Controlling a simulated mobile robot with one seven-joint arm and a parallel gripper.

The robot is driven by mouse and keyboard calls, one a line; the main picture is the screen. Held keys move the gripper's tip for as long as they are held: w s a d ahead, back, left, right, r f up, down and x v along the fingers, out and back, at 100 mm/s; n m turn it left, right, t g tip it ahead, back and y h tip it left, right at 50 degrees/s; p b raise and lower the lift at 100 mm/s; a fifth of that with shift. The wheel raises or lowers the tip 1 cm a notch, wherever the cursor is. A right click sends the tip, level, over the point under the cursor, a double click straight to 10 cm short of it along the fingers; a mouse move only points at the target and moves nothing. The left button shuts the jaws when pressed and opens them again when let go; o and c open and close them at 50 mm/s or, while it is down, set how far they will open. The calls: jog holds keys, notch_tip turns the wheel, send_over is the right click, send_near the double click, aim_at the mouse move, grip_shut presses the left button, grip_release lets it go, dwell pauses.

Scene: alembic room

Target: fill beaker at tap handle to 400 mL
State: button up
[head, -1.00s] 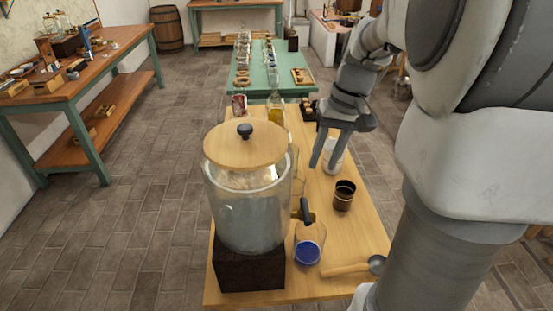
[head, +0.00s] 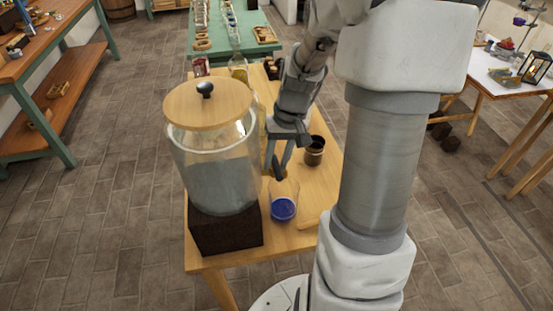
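A large glass dispenser (head: 218,175) with a wooden lid and black knob stands on a dark block on the wooden table. Its dark tap handle (head: 278,170) is on its right side, partly covered by my gripper. A clear glass beaker (head: 284,203) stands below the tap, with blue at its bottom; its marks are too small to read. My gripper (head: 276,172) points down at the tap handle, above the beaker. Its fingers look apart, with the handle at or between their tips; I cannot tell whether they touch it.
A dark cup (head: 315,150) stands right of my gripper. A red can (head: 200,66) and a bottle of yellow liquid (head: 238,68) stand behind the dispenser. A green table (head: 215,40) with glassware is beyond. Floor is clear at left.

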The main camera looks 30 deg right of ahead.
grip_shut()
jog(key=shift+c, duration=1.6)
grip_release()
grip_shut()
jog(key=shift+d+n, duration=0.15)
jog(key=shift+n, duration=1.15)
jog(key=shift+r+p, duration=0.1)
jog(key=shift+p, duration=0.2)
